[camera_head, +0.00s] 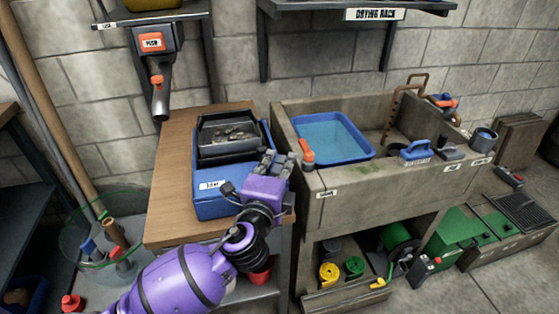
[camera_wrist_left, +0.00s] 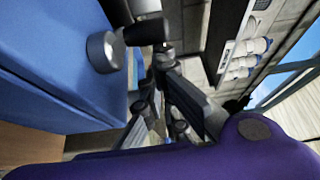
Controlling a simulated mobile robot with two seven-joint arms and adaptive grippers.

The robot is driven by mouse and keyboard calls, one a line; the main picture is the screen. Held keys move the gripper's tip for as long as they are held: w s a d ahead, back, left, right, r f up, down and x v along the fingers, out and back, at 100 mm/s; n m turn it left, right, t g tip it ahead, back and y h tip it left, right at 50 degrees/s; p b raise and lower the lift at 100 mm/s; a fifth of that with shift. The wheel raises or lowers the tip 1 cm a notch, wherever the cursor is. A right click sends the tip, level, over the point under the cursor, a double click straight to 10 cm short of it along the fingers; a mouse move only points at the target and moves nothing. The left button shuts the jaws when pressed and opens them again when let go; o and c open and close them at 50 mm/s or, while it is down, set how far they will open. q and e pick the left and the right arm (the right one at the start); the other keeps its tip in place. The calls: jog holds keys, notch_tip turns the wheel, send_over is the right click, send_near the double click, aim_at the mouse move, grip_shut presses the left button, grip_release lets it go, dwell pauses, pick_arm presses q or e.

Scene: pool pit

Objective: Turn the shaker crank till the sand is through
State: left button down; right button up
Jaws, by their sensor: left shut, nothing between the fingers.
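The shaker is a blue box (camera_head: 207,201) on the wooden bench, with a white label on its front. A black tray (camera_head: 204,134) sits on top and holds some dark grainy material with lighter bits. In the left wrist view the box's blue side (camera_wrist_left: 50,60) fills the left. A crank with a round grey hub (camera_wrist_left: 104,52) and a dark handle (camera_wrist_left: 146,32) sticks out from it. My left gripper (camera_head: 278,160) is at the box's right side, shut and empty; its fingers (camera_wrist_left: 165,85) show beside the crank, apparently apart from it. My right gripper is not in view.
The wooden bench (camera_head: 172,180) has bare room left of the box. A concrete sink (camera_head: 350,183) with a blue basin (camera_head: 331,155) stands close on the right. An orange-handled tool (camera_head: 307,152) lies on its near edge. A scanner-like device (camera_head: 155,55) hangs above.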

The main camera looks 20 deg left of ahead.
pick_arm(q)
jog(key=shift+w+n+y, duration=0.2)
jog(key=shift+n+y, duration=0.3)
jog(key=shift+y, duration=0.3)
jog(key=shift+w+a+n+g+y+p, duration=0.15)
jog(key=shift+w+n+g+y, duration=0.1)
jog(key=shift+n+y, duration=0.4)
jog(key=shift+w+a+n+g+y+p, duration=0.2)
jog(key=shift+n+y, duration=0.25)
jog(key=shift+y, duration=0.4)
jog(key=n+g+y, duration=0.1)
jog(key=n+y, duration=0.1)
jog(key=y, duration=0.1)
jog(key=w+a+n+g+y, duration=0.1)
jog(key=shift+g+y+b, duration=0.3)
jog(key=shift+g+b, duration=0.05)
jog(key=shift+b, duration=0.05)
jog(key=shift+w+a+n+g+y, duration=0.1)
jog(key=shift+a+n+g+y, duration=0.1)
jog(key=shift+n+g+y, duration=0.45)
jog(key=shift+a+y, duration=0.2)
jog(key=shift+y, duration=0.15)
jog(key=shift+a, duration=0.15)
jog(key=shift+w, duration=0.1)
jog(key=shift+a, duration=0.1)
